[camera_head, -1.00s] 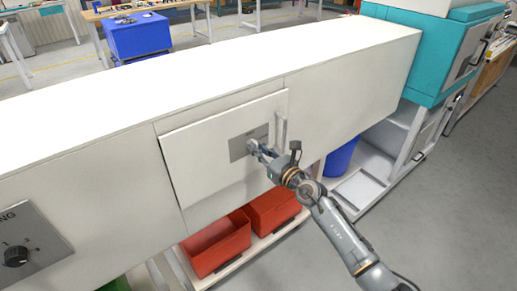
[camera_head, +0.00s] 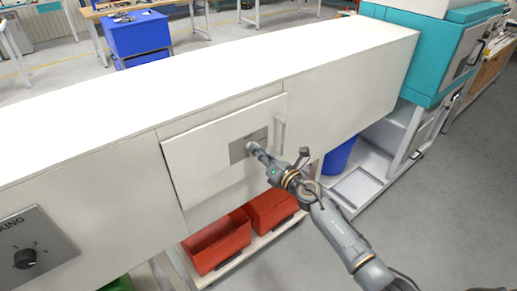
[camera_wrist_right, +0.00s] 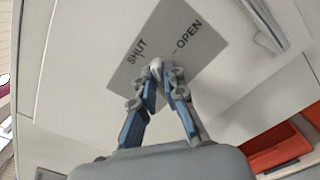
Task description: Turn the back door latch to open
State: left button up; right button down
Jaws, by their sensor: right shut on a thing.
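The back door (camera_head: 205,165) is a white panel on the long white cabinet. It carries a grey latch plate (camera_head: 240,150), which reads SHUT and OPEN in the right wrist view (camera_wrist_right: 165,30). My right gripper (camera_head: 253,148) reaches the plate from the lower right. In the right wrist view its fingertips (camera_wrist_right: 158,70) are closed together on the small latch knob (camera_wrist_right: 156,64), between and just below the two words. The fingers hide most of the knob, so its exact direction is unclear. My left gripper is not in view.
A light bar handle (camera_head: 280,134) stands at the door's right edge. Orange bins (camera_head: 218,245) sit on a shelf below. A dial panel (camera_head: 30,250) is at the lower left. A blue bin (camera_head: 340,155) stands under the cabinet. Grey floor is open at the lower right.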

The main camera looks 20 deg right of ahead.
jog(key=m+p, duration=0.1)
jog(key=m, duration=0.4)
jog(key=m+p, duration=0.2)
jog(key=m, duration=0.3)
jog(key=shift+w+d+r+m, duration=0.1)
jog(key=shift+w+r+m, duration=0.1)
jog(key=shift+m, duration=0.1)
dwell(0.4)
jog(key=c, duration=1.4)
grip_release()
jog(key=shift+f, duration=0.15)
jog(key=shift+f, duration=0.1)
jog(key=v, duration=1.2)
